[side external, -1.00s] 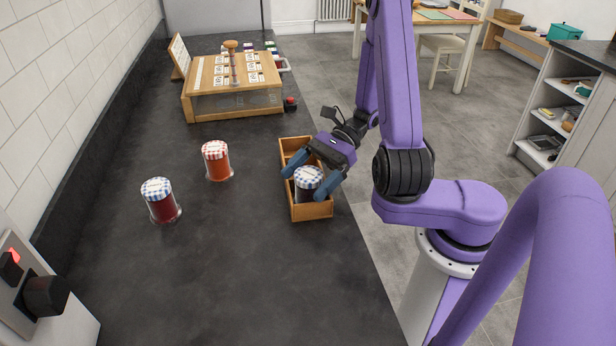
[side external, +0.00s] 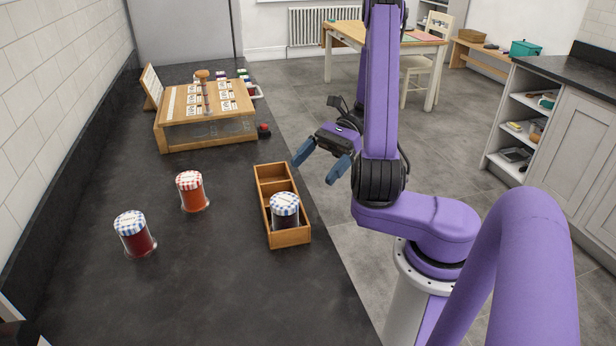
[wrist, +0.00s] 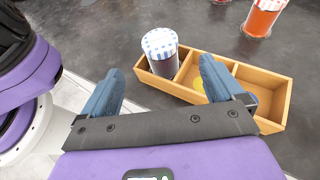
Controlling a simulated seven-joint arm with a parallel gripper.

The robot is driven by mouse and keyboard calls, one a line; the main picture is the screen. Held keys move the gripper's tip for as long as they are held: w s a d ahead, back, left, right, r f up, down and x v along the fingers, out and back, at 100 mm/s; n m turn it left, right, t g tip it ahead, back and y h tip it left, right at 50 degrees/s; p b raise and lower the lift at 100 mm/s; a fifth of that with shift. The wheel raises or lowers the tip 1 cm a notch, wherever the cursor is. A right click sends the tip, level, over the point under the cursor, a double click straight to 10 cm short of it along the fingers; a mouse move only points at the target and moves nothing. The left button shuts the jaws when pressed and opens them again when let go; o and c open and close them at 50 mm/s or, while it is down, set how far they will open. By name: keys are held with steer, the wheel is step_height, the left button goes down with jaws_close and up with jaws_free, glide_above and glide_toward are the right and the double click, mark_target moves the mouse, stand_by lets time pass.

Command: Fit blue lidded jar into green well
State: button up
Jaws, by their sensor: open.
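A jar with a blue-and-white checked lid and dark contents (side external: 285,210) stands upright in the near end compartment of a wooden tray (side external: 291,240). In the wrist view the jar (wrist: 160,45) fills the left compartment and hides its floor, so I cannot see that well's colour. The tray (wrist: 170,86) shows a yellow spot in its middle well; no green shows. My gripper (side external: 320,161) is open and empty, above and to the right of the tray, apart from the jar. One finger partly hides the tray in the wrist view.
Another blue-checked-lid jar with dark red contents (side external: 134,235) and a red-checked-lid orange jar (side external: 192,192) stand left of the tray. A wooden rack with labels (side external: 205,115) stands farther back. The counter between the jars and tray is clear.

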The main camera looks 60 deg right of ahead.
steer(key=s+a+r+n+g+h, duration=0.1)
steer(key=s+a+n+h, duration=0.5)
steer(key=n, duration=1)
steer(key=s+a+r+n+g+h, duration=0.1)
steer(key=s+a+n+h, duration=0.5)
steer(key=n, duration=1.1)
steer(key=shift+s+a+r+g+h, duration=0.4)
steer(key=shift+a+r, duration=0.05)
steer(key=shift+r, duration=0.05)
